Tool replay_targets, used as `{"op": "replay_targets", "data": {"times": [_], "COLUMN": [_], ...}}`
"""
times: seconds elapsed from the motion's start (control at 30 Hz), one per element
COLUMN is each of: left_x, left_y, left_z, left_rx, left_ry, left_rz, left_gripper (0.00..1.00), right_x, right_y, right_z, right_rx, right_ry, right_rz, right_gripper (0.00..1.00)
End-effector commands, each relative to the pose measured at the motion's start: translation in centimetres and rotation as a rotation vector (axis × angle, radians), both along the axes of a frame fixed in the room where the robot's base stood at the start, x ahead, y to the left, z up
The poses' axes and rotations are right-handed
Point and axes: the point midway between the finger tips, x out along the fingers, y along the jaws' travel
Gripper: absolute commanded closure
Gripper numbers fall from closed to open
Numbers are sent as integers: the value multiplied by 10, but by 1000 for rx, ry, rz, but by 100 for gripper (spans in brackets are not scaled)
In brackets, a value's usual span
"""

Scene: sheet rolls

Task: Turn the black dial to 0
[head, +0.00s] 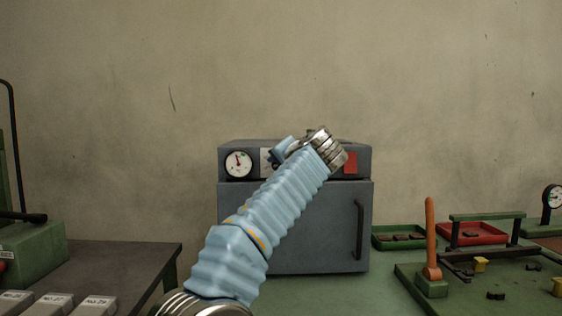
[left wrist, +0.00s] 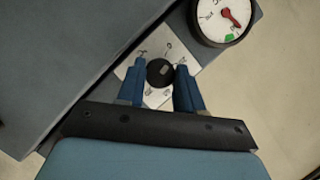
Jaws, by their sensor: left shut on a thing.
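The black dial (left wrist: 160,72) sits on a white plate (left wrist: 157,98) with printed marks, on the front of a grey oven-like box. My left gripper (left wrist: 160,76) has its two blue fingers on either side of the dial, shut on it. A pale mark shows on the dial's face, but the setting it points to is too small to read surely. In the head view my left arm reaches up to the box's upper panel, and my left gripper (head: 277,157) is partly hidden behind the wrist. My right gripper is not in view.
A round gauge (head: 238,164) with a red needle is left of the dial plate. The grey box (head: 290,235) has a black door handle (head: 360,230). Green and red trays and an orange lever (head: 431,235) stand at the right.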

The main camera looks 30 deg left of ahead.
Motion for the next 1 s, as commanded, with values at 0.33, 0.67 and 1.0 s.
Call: {"op": "replay_targets", "data": {"times": [0.33,0.67,1.0], "left_x": [0,0,0], "left_y": [1,1,0], "left_z": [0,-1,-1], "left_rx": [-150,-190,-190], "left_ry": [-88,-112,-112], "left_rz": [1,1,1], "left_gripper": [95,95,60], "right_x": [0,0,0], "right_y": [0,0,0], "right_z": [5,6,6], "right_rx": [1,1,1], "right_ry": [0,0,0], "right_rz": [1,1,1], "right_gripper": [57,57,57]}}
